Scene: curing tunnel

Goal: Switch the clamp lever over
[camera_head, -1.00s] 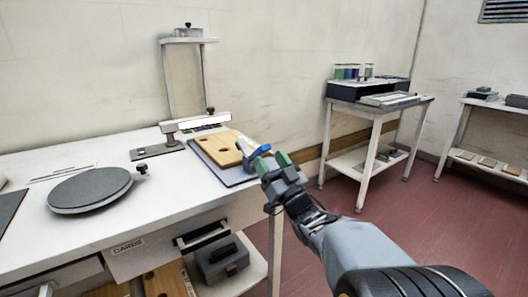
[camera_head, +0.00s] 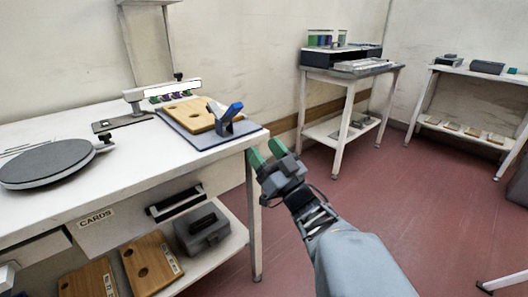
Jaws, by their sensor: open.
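The clamp lever (camera_head: 234,111) is blue and stands tilted up on a dark grey clamp base (camera_head: 222,125). The clamp sits at the right end of a wooden board (camera_head: 186,112) with round holes, on a blue-grey plate (camera_head: 199,141) at the table's right corner. My gripper (camera_head: 264,153) has green fingertips and is open and empty. It shows just right of and below the table corner in the picture, apart from the lever. The far side of the clamp is hidden.
The white table (camera_head: 60,150) also carries a dark round turntable (camera_head: 52,164) and a white-armed fixture (camera_head: 165,91). A drawer marked CARDS (camera_head: 130,212) and a grey toolbox (camera_head: 202,231) are below. Red floor (camera_head: 430,200) is free at right.

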